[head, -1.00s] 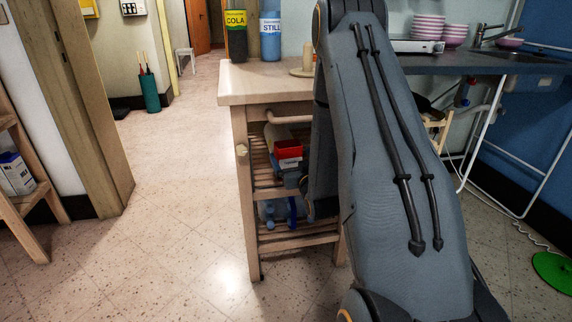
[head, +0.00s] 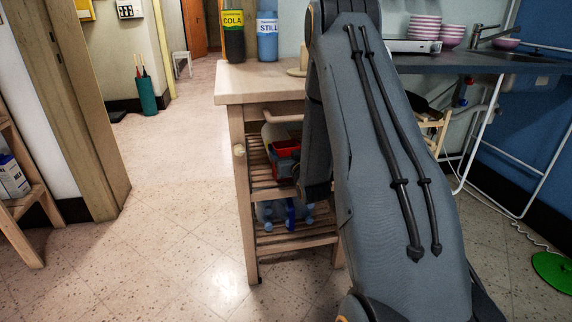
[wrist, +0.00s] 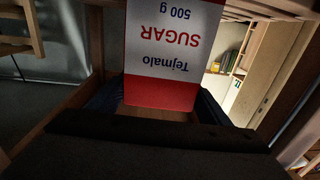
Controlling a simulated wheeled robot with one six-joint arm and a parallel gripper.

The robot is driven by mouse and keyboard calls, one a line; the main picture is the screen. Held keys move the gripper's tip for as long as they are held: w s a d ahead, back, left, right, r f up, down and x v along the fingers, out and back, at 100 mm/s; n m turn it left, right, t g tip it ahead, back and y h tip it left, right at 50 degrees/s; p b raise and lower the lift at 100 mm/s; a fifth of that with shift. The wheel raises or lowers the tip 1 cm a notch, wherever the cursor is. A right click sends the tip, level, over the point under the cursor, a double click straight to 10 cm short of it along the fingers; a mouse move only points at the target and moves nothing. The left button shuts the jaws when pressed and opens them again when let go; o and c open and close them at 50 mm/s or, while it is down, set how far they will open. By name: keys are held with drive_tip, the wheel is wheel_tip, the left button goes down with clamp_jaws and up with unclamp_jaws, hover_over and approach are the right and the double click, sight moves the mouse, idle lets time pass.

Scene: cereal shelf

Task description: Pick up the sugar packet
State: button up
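The sugar packet (wrist: 165,50) is white with a red band and the words "Tejmalo SUGAR 500 g", upside down in the wrist view. In the head view a red packet (head: 285,147), apparently the same one, shows inside the wooden cart, partly hidden and in shadow. My gripper (wrist: 160,103) has dark finger shapes on both sides of the packet's red end. They look close to its sides, but whether they press on it is unclear. In the head view my arm hides most of the gripper.
The wooden cart (head: 248,88) has slatted shelves around the packet, with blue-capped bottles (head: 290,213) on the lower shelf. Cola (head: 233,38) and still water (head: 267,38) bottles stand on its top. The floor to the left is clear.

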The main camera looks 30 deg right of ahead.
drive_tip(key=c, duration=0.8)
drive_tip(key=shift+r, duration=0.15)
wheel_tip(320, 180, up, 10)
drive_tip(key=p, duration=0.2)
idle(0.4)
